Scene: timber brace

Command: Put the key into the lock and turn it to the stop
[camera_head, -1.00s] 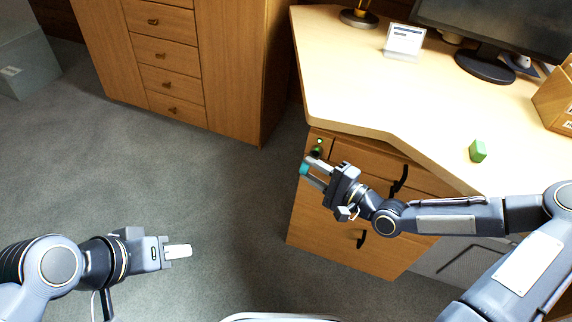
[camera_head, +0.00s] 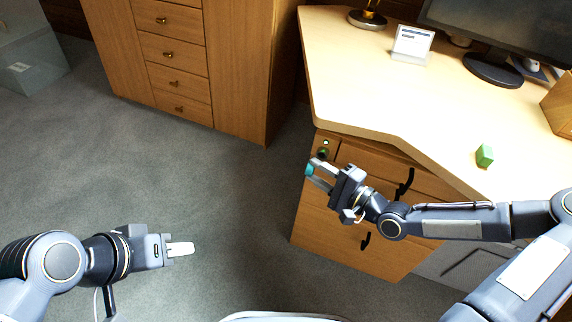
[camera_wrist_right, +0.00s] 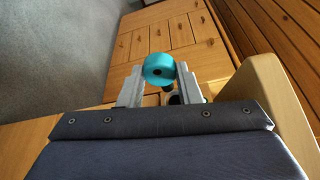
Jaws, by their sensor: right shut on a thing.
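The key shows as a teal round head (camera_head: 309,170) between the fingertips of my right gripper (camera_head: 316,174). In the right wrist view the teal head (camera_wrist_right: 159,68) sits between the two fingers (camera_wrist_right: 158,82); its shaft cannot be made out. The lock (camera_head: 323,151), a dark round piece with some green, is on the wooden drawer front just beyond the gripper. The key appears apart from the lock, though depth is hard to judge. My left gripper (camera_head: 181,249) is over the floor at lower left, far from the desk, with nothing visible in it.
The drawer unit (camera_head: 330,232) with black handles stands under the pale desktop (camera_head: 365,95). A green block (camera_head: 485,155), a small white display (camera_head: 412,45) and a monitor (camera_head: 500,28) are on the desk. A tall wooden cabinet (camera_head: 236,70) stands behind.

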